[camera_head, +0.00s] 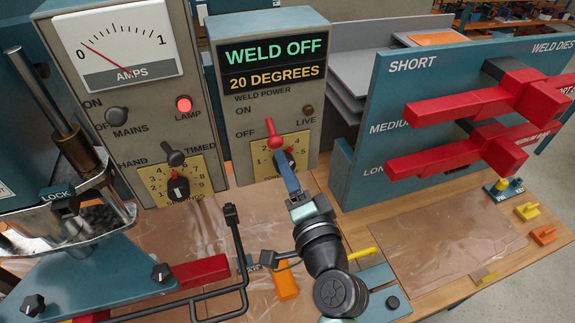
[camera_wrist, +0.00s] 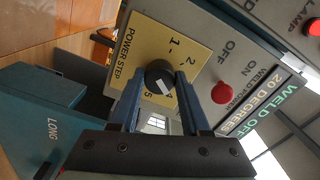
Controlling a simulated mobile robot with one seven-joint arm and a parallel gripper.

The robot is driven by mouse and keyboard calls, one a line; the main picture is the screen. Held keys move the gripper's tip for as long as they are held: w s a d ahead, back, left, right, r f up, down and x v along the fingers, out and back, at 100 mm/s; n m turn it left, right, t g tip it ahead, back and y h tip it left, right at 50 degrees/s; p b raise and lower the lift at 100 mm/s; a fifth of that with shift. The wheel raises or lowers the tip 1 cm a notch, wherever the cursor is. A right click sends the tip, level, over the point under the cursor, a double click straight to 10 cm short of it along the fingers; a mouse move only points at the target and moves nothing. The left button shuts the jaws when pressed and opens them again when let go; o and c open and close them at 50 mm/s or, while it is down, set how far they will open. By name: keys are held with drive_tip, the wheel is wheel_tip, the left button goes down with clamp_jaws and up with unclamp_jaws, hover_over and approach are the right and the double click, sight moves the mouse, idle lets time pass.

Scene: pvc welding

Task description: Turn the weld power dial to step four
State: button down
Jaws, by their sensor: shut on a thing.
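In the wrist view the mark points to the lower right, near the 4; the exact step is hard to tell. My gripper (camera_wrist: 158,88) has its two blue fingers on either side of the knob, shut on it. In the head view my gripper (camera_head: 287,168) reaches up to the yellow plate (camera_head: 262,163) and hides much of the dial.
A red weld power switch (camera_head: 272,134) sits just above the dial, close to a finger in the wrist view (camera_wrist: 222,92). The display (camera_head: 275,64) reads WELD OFF, 20 DEGREES.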

drive_tip(key=shift+m, duration=0.7)
drive_tip(key=shift+c, duration=1.9)
unclamp_jaws()
drive_tip(key=b+v, duration=0.3)
drive_tip(key=v, duration=1)
